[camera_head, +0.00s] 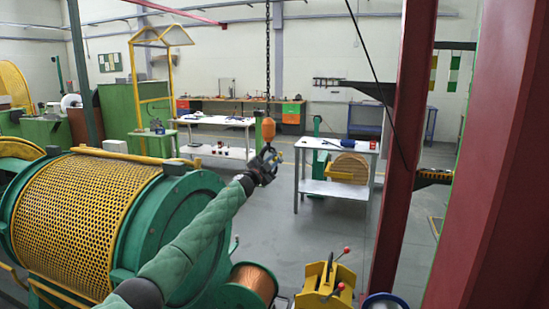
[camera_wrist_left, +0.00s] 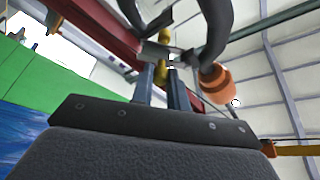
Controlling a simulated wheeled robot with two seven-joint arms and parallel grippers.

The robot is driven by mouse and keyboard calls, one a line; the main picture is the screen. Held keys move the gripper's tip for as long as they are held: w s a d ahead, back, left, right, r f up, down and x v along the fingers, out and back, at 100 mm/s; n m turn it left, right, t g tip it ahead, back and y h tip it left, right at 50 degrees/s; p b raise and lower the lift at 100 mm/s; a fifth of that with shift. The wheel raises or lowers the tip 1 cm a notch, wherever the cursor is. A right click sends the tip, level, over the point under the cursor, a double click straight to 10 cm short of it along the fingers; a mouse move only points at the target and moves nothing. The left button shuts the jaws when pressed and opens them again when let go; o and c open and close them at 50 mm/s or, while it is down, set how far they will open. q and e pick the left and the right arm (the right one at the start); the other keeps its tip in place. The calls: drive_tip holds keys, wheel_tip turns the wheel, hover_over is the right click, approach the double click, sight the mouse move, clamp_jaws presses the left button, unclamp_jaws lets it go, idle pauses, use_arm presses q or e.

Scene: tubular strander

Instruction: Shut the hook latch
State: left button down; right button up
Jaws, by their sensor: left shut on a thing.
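The hook (camera_head: 267,155) hangs below an orange block (camera_head: 268,129) on a chain, above the open floor. In the left wrist view the hook (camera_wrist_left: 218,28) is a thick dark curve close in front of my gripper, with the orange block (camera_wrist_left: 217,82) at its right. A yellow latch piece (camera_wrist_left: 163,44) sits by the hook's opening. My left gripper (camera_head: 264,170) is at the hook. Its fingers (camera_wrist_left: 162,78) are shut on the yellow latch piece. I cannot tell whether the latch touches the hook's tip. My right gripper is not in view.
A green drum machine with yellow mesh (camera_head: 85,215) fills the left. A copper spool (camera_head: 254,283) and a yellow stand with red-knobbed levers (camera_head: 325,285) are at the bottom. A white table (camera_head: 335,188) stands behind; a red column (camera_head: 403,140) rises at right.

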use_arm(q)
drive_tip(key=shift+w+a+f+m+g+p, duration=0.2)
drive_tip(key=shift+m+g+p, duration=0.3)
drive_tip(key=shift+m, duration=0.6)
drive_tip(key=shift+s+a+f+m+g+p, duration=0.1)
drive_tip(key=shift+a+m+g+p, duration=0.25)
drive_tip(key=shift+m, duration=0.75)
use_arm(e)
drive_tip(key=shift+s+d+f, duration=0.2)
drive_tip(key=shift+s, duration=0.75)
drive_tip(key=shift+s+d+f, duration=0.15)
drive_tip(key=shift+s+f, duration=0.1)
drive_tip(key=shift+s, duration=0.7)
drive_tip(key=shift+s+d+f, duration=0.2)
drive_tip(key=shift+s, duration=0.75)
use_arm(q)
drive_tip(key=shift+d, duration=0.1)
drive_tip(key=c, duration=1.4)
unclamp_jaws()
drive_tip(key=shift+o, duration=0.2)
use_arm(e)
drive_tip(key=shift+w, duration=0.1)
